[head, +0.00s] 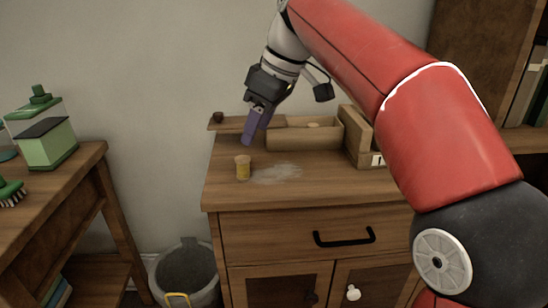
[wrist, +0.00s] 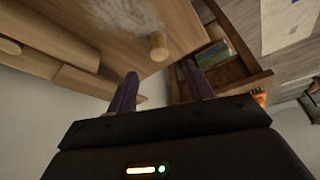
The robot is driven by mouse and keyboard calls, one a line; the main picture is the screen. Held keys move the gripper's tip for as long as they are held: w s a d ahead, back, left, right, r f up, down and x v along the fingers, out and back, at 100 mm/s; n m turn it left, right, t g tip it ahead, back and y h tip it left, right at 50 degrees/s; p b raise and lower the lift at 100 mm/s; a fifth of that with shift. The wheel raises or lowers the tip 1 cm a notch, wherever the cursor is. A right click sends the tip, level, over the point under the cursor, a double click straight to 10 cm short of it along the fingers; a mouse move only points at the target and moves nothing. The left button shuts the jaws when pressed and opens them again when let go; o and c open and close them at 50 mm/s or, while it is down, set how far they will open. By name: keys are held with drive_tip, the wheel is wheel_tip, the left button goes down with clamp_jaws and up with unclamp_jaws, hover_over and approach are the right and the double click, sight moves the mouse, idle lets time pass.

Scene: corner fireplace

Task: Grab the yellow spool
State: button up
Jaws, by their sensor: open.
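The yellow spool (head: 243,168) stands upright near the left front part of the wooden cabinet top (head: 310,187). It also shows in the wrist view (wrist: 158,46), ahead of the fingers and near the cabinet's edge. My gripper (head: 249,142) is above the cabinet top, behind and a little above the spool in the head view. Its two purple fingers are apart and empty in the wrist view (wrist: 164,82). The spool is not between them and does not touch them.
A wooden box (head: 305,136) and a box with a label (head: 362,150) stand at the back. A pale smudge (head: 276,174) lies right of the spool. A grey bin (head: 185,278) is on the floor, left of the cabinet. A side table (head: 60,190) stands farther left.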

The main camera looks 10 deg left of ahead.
sight(245, 159)
drive_tip(key=b+x, duration=0.2)
drive_tip(key=x, duration=0.5)
drive_tip(key=shift+w+a+f, duration=0.1)
drive_tip(key=shift+w+f, duration=0.05)
drive_tip(key=shift+f, duration=0.15)
drive_tip(key=c, duration=1)
drive_tip(key=shift+r, duration=0.1)
